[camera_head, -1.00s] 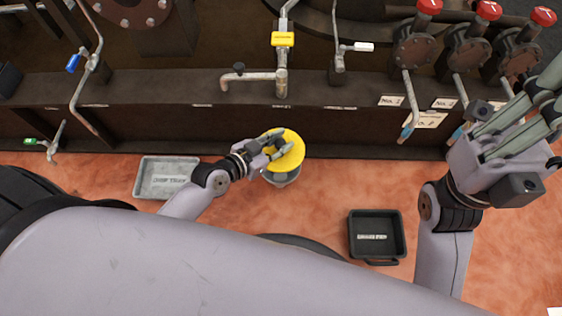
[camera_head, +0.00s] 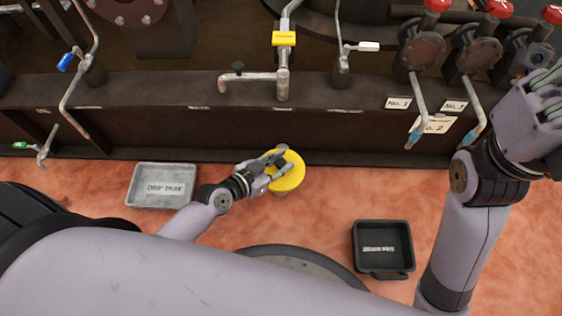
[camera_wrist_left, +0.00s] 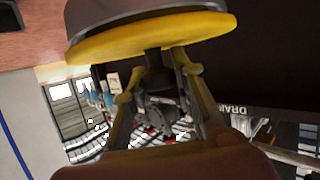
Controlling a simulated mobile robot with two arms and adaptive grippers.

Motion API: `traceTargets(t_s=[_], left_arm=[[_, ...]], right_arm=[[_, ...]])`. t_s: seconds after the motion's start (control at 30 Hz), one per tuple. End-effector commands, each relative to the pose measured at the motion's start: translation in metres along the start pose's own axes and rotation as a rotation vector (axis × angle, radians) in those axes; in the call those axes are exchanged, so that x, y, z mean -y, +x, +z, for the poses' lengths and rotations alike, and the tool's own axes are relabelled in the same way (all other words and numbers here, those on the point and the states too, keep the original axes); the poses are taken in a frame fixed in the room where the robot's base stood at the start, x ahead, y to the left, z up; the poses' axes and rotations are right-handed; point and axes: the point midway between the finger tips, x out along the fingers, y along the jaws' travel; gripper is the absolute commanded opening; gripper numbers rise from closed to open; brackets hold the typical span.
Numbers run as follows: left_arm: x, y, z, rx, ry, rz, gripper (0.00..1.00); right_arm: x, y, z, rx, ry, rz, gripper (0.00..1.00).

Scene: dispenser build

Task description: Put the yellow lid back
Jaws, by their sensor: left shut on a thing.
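The round yellow lid (camera_head: 294,181) is held by my left gripper (camera_head: 277,168), whose fingers are shut on the raised part at its middle. A grey round container lies under the lid and is almost wholly hidden by it in the head view. I cannot tell whether the lid is fully seated. My right gripper (camera_head: 548,100) is raised at the right edge, partly cut off, away from the lid.
A grey labelled tray (camera_head: 150,201) lies on the floor at left and a black bin (camera_head: 360,262) at right. The dark machine base (camera_head: 200,130) with pipes and valves runs behind. A yellow-tagged pipe (camera_head: 284,39) stands behind the lid. Floor between lid and bin is clear.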

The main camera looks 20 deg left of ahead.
Motion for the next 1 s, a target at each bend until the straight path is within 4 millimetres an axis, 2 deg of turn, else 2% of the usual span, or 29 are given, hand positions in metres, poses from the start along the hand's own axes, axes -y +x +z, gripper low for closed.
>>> traceTargets(t_s=[0.17,0.2,0.47,0.73,0.87,1.0], left_arm=[[0.0,0.003,0.006,-0.001,0.001,-0.001,0.0],[0.0,0.002,0.005,0.0,0.0,-0.001,0.27],[0.0,0.002,0.005,0.0,0.0,0.0,0.44],[0.0,0.002,0.004,0.0,0.0,0.0,0.45],[0.0,-0.001,-0.002,0.0,-0.001,0.0,0.45],[0.0,-0.023,-0.002,0.006,0.005,0.001,0.45]], right_arm=[[0.001,0.001,-0.001,-0.012,-0.002,-0.005,0.0],[0.001,0.003,-0.002,-0.015,-0.002,-0.006,0.0],[0.001,0.003,-0.002,-0.014,-0.001,-0.005,0.0],[0.001,0.002,-0.001,-0.012,-0.001,-0.004,0.0],[0.0,0.007,-0.002,-0.015,-0.001,-0.004,0.0],[-0.002,0.0,0.002,0.02,0.002,0.008,0.0]])
